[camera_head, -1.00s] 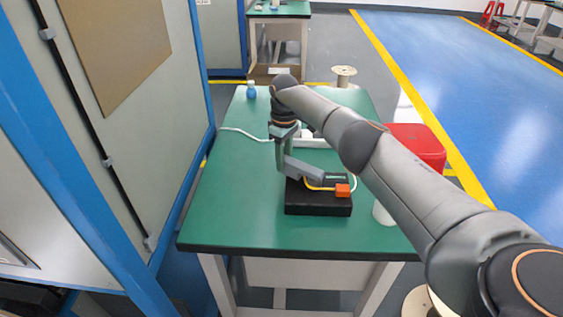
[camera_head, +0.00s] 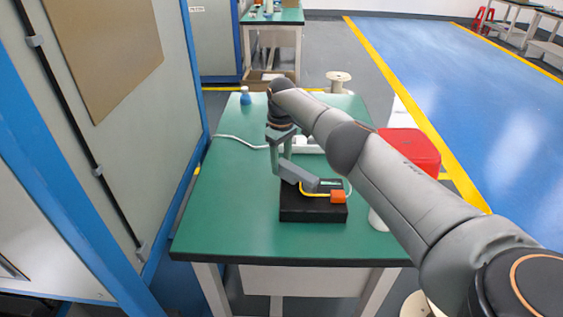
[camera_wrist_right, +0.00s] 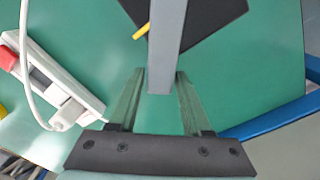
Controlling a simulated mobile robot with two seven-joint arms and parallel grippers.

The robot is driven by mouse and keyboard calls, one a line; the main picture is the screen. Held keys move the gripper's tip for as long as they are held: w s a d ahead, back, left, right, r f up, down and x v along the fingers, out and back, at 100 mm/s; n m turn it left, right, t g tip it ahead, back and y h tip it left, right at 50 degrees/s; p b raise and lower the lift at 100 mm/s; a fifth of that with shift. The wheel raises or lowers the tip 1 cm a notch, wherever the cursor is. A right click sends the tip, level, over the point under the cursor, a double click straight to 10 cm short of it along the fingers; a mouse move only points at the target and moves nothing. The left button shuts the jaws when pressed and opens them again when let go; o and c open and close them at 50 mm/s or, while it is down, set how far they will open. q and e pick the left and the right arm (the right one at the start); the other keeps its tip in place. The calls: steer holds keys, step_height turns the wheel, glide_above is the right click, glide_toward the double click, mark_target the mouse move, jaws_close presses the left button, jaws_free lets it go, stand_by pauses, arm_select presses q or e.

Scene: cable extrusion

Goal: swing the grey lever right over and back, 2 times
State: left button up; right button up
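The grey lever (camera_head: 299,174) is on a black box (camera_head: 313,208) on the green table and points to the left, toward my right gripper. My right gripper (camera_head: 281,165) reaches down at the lever's left end. In the right wrist view, the lever (camera_wrist_right: 168,40) runs down to between the fingertips of my open right gripper (camera_wrist_right: 161,75), close to both fingers. I cannot tell whether either finger touches it. My left gripper is not in view.
A white power strip (camera_wrist_right: 62,90) lies behind the box. A blue bottle (camera_head: 245,96) stands at the table's far left; a red container (camera_head: 410,150) is at the right. The table's front left is clear.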

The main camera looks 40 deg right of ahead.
steer(key=shift+o, duration=1.2)
step_height(320, 180, up, 12)
steer(key=p, duration=0.1)
steer(key=shift+r+p, duration=0.25)
steer(key=shift+p, duration=0.05)
